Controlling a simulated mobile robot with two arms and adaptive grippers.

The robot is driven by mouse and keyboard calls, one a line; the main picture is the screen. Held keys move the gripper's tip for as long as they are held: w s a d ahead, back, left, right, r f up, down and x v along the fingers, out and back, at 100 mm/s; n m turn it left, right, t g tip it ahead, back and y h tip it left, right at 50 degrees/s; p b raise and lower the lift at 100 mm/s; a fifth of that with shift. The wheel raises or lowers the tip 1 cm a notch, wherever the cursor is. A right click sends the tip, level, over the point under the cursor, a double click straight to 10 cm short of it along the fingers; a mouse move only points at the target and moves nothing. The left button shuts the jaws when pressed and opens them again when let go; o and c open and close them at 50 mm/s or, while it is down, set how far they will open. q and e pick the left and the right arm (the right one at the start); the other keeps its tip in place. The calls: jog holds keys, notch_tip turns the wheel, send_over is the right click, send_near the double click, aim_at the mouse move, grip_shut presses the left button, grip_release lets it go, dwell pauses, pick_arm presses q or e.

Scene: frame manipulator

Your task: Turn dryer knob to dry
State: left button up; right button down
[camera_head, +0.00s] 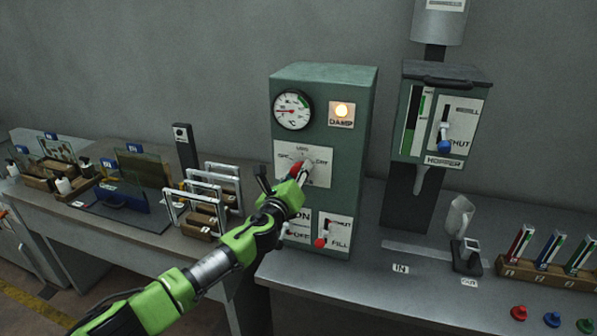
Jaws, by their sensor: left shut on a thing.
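The dryer (345,142) is a tall green cabinet in the middle of the head view. It has a round gauge (293,110) and a lit lamp labelled DAMP (341,112). The dryer knob (306,168), with a red part, is on the white dial plate (322,155) below the gauge. My left gripper (298,172) reaches up from the lower left and is shut on the knob. The gripper hides part of the knob and dial, so the exact setting is hard to tell. My right gripper is not in view.
Below the dial are an ON/OFF plate (299,222) and a red FILL lever (320,242). A hopper (440,115) with a blue-tipped lever stands at right. White frames (215,180) stand at left. Coloured tubes in a wooden rack (545,272) are at far right.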

pick_arm(q)
jog(key=shift+f, duration=0.15)
jog(key=o, duration=1.1)
jog(key=v, duration=1.2)
